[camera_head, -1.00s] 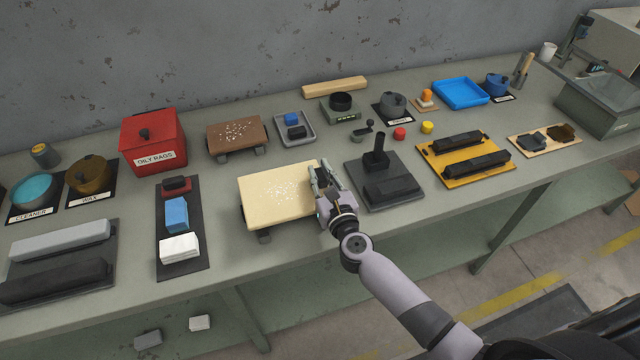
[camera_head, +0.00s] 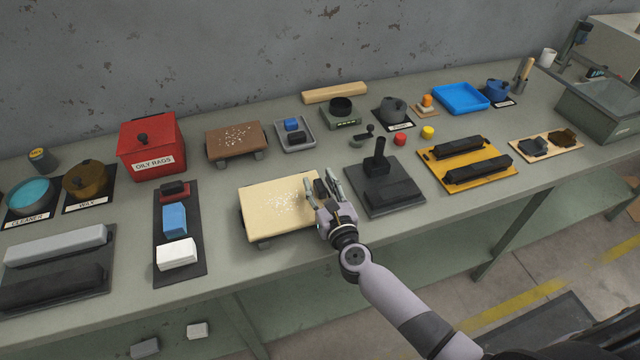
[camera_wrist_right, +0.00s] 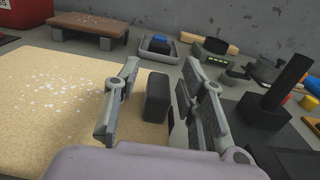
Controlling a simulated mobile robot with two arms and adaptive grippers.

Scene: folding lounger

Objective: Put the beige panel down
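The beige panel (camera_head: 272,212), with white specks on top, lies flat over dark supports near the front edge of the bench. In the right wrist view it fills the left side (camera_wrist_right: 60,110). My right gripper (camera_head: 322,186) is at the panel's right end, its two fingers spread apart. In the wrist view the open fingers (camera_wrist_right: 152,100) stand on either side of a dark upright block (camera_wrist_right: 157,96), with gaps visible on both sides. The panel's far underside is hidden. My left gripper is not in view.
A black stand with a post (camera_head: 384,190) is close to the right of my gripper. A brown panel (camera_head: 236,138) sits on supports behind. A dark mat (camera_head: 180,222) with blocks lies to the left. Bare bench shows between the mat and the beige panel.

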